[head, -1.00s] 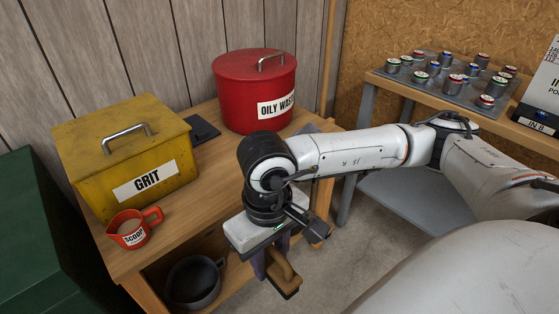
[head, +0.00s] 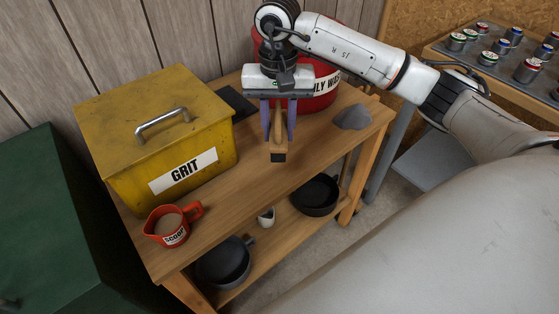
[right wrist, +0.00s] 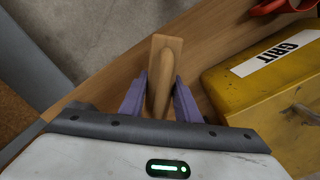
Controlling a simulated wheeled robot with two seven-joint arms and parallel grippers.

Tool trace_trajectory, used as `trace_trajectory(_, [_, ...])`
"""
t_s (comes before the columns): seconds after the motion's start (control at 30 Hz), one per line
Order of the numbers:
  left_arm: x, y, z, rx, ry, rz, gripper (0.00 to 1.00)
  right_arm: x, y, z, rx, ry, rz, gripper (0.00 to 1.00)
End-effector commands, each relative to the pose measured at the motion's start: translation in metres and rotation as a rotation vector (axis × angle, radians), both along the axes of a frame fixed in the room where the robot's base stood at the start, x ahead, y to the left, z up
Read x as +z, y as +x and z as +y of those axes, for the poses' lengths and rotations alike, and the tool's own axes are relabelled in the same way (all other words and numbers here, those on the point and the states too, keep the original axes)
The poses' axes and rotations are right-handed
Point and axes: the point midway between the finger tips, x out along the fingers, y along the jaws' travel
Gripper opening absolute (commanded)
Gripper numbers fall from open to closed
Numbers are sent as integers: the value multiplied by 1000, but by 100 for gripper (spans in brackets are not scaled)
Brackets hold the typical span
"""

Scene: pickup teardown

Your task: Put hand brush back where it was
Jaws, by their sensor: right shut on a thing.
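The hand brush (head: 278,147) has a wooden handle and block, with a dark end showing at the bottom in the head view. My right gripper (head: 278,128) is shut on it with purple fingers and holds it over the bench top (head: 247,168), between the grit box and the red can. I cannot tell whether the brush touches the wood. In the right wrist view the brush (right wrist: 166,58) shows its wooden back and handle, between the fingers of the gripper (right wrist: 158,92). My left gripper is not in view.
A yellow grit box (head: 150,110) and a red scoop (head: 172,226) stand left. A dark flat piece (head: 236,103) lies behind. The red oily-waste can (head: 322,92) is partly hidden by my arm. A grey piece (head: 352,117) lies right. Dark pans (head: 316,195) are on the lower shelf.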

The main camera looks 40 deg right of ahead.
Motion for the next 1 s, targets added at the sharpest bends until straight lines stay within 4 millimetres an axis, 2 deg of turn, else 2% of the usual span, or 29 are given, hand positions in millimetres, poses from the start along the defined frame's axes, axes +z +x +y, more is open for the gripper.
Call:
trace_trajectory(0.07, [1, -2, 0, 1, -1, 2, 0, 3, 8, -8, -54, 1, 2, 0])
trace_trajectory(0.13, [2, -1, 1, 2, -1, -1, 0, -4, 10, -12, -78, 0, 4, 0])
trace_trajectory(0.4, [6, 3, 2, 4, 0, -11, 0, -50, 10, -13, -83, 0, 1, 0])
trace_trajectory(0.57, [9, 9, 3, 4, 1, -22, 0, -62, 11, -13, -81, -1, -1, 0])
trace_trajectory(0.8, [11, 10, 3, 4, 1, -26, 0, -93, 10, -13, -80, 0, 1, 0])
trace_trajectory(1.0, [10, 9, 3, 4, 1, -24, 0, -95, 11, -13, -79, -2, -3, 0])
